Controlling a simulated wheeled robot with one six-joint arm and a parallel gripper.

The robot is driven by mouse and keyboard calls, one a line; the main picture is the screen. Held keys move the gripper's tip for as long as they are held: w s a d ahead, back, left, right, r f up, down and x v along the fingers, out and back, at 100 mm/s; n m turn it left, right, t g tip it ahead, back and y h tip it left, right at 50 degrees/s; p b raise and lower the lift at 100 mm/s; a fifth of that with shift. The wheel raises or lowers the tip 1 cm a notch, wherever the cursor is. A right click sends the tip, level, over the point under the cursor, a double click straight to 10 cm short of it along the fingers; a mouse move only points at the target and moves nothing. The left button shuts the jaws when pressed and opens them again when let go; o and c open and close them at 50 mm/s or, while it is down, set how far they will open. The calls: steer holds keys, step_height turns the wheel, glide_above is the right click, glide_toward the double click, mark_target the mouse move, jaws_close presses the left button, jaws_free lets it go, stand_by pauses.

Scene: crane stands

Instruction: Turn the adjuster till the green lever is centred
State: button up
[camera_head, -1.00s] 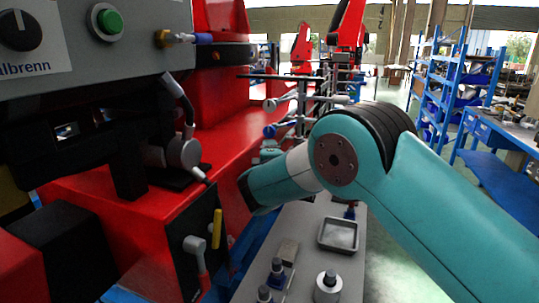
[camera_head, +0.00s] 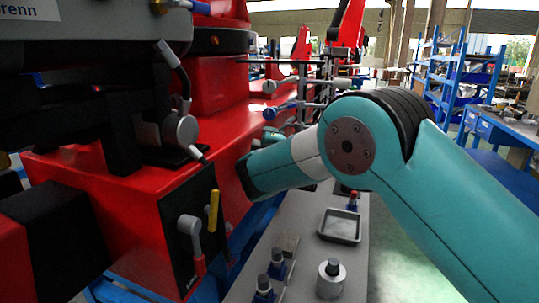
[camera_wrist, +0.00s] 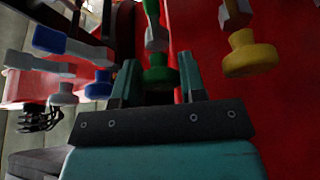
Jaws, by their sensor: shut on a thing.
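In the wrist view a green adjuster knob (camera_wrist: 159,76) sits between the two fingers of my gripper (camera_wrist: 158,84), which is shut on it. A green lever (camera_wrist: 151,9) with a pale stem shows above the knob, and its upper part is cut off by the frame edge. Whether the lever is centred cannot be told. In the head view my gripper is hidden beyond my teal arm, and neither the green knob nor the green lever can be made out there.
A yellow knob (camera_wrist: 251,57) stands right of the fingers, and blue (camera_wrist: 99,86) and white (camera_wrist: 63,96) knobs stand left, close by. In the head view, a red machine (camera_head: 130,200) fills the left. A grey table with a tray (camera_head: 340,225) lies below my arm.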

steer(key=m+b, duration=0.2)
steer(key=b, duration=0.2)
steer(key=m+t+h+b, duration=0.1)
steer(key=m+b, duration=0.1)
steer(key=b, duration=0.1)
steer(key=f+m+t+b, duration=0.1)
steer(key=m+b, duration=0.1)
steer(key=b, duration=0.2)
steer(key=shift+h+b, duration=0.35)
steer(key=shift+h, duration=0.05)
steer(key=m+h+b, duration=0.1)
steer(key=m+b, duration=0.1)
steer(key=m+h+b, duration=0.1)
steer(key=m+b, duration=0.1)
steer(key=shift+r+m+b, duration=0.2)
steer(key=shift+m+b, duration=0.1)
steer(key=shift+b, duration=0.05)
steer(key=shift+r+m+t+h+b, duration=0.15)
steer(key=shift+m+h+b, duration=0.35)
steer(key=shift+m, duration=0.3)
steer(key=shift+r+m+t+h+b, duration=0.15)
steer(key=shift+m+h+b, duration=0.15)
steer(key=shift+m+b, duration=0.4)
steer(key=shift+r+m, duration=0.1)
steer(key=shift+m, duration=0.2)
steer(key=o, duration=0.9)
